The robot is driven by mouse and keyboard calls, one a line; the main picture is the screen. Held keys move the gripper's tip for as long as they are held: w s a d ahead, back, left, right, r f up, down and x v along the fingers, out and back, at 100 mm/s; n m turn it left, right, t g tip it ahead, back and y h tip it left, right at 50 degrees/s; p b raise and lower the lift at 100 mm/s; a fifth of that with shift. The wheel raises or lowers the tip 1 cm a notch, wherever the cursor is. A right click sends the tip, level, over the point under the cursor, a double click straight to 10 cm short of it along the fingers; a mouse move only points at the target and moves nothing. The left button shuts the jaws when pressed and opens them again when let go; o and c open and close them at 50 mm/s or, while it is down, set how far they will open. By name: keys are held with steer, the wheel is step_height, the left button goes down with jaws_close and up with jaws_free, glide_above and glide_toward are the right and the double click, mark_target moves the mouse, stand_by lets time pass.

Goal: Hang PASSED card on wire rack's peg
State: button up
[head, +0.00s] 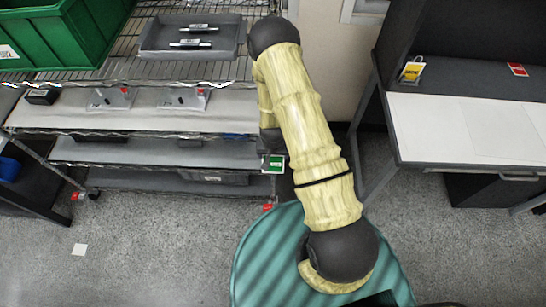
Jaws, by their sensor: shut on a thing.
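The PASSED card (273,163) is a small green and white card, its print too small to read. It hangs upright at the right end of the wire rack (130,134), level with the lower shelves. My gripper (271,152) is just above the card and shut on its top edge. My forearm hides much of the gripper, and the fingers are hard to make out. I cannot make out the rack's peg; the arm and card cover that part of the rack.
A green bin (62,40) and a grey tray (192,38) with two dark cylindrical parts sit on the rack's top shelf. A desk (470,130) at right holds a yellow tag (411,70) and a red card (517,69). Open floor lies in front of the rack.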

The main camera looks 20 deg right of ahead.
steer(key=shift+w+d, duration=0.15)
steer(key=shift+w, duration=0.3)
steer(key=shift+w+d+f+b, duration=0.15)
steer(key=shift+w+f+b, duration=0.25)
steer(key=shift+f+b, duration=0.25)
steer(key=shift+w+r, duration=0.1)
steer(key=shift+r, duration=0.05)
steer(key=shift+b, duration=0.3)
steer(key=shift+f, duration=0.25)
steer(key=o, duration=1.2)
steer(key=shift+w, duration=0.1)
steer(key=shift+c, duration=0.4)
